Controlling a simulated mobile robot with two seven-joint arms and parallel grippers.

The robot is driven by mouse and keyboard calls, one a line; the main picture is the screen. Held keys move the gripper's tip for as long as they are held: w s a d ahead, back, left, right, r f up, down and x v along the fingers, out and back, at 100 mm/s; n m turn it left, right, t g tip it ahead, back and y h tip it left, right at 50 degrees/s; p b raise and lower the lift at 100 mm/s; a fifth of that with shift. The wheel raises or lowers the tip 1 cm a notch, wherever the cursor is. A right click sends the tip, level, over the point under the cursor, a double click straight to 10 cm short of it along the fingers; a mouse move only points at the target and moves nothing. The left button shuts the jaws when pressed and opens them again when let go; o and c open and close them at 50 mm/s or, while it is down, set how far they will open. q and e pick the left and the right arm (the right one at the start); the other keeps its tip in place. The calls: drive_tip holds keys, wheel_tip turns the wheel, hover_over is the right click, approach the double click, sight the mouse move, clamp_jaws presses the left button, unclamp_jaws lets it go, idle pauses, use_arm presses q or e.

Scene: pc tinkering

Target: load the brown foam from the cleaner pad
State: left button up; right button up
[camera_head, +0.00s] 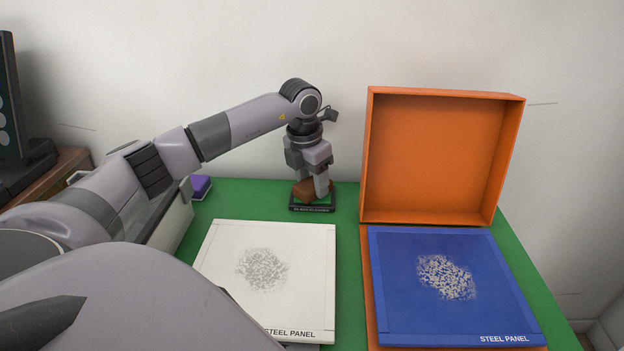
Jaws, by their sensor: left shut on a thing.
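The brown foam (302,190) is a small brown block at the back of the green table. My left gripper (312,188) points down and is shut on it, with the fingers partly covering it. The foam is at a small black pad with a label along its front edge, the cleaner pad (312,208). I cannot tell whether the foam touches the pad or is just above it. My right gripper is not in view.
A white steel panel (215,285) with a grey speckled patch lies in front of the pad. A blue steel panel (400,320) with a pale patch lies at the right, before an upright orange open box (440,160). A purple block (201,185) sits at the left.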

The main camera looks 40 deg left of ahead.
sight(311, 183)
use_arm(q)
wheel_tip(311, 183, up, 7)
drive_tip(key=p, duration=0.6)
drive_tip(key=shift+r+p, duration=0.1)
drive_tip(key=shift+p, duration=0.2)
idle(0.6)
drive_tip(key=shift+s, duration=0.15)
